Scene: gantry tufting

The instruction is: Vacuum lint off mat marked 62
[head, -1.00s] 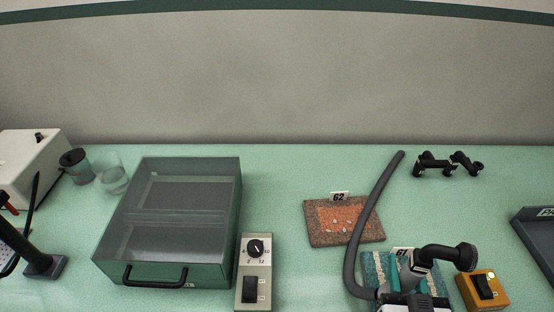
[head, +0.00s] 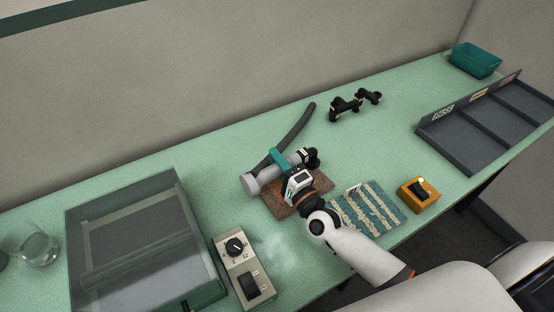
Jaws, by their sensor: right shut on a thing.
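The brown and orange mat (head: 276,203) lies mid-table, mostly covered by my right gripper and the tool; its 62 tag and any lint are hidden in this view. My right gripper (head: 287,172) is shut on the grey vacuum tool (head: 252,184), which lies across the mat's far part as seen here. I cannot tell whether it touches the mat. A dark hose (head: 298,126) runs from behind the tool toward the back. My left gripper is not in view.
A striped teal mat (head: 368,209) lies just right. A dial box (head: 241,268) and a clear-lidded case (head: 130,240) stand left. Black fittings (head: 355,104), a divided tray (head: 480,123) and a teal bin (head: 475,60) are farther right.

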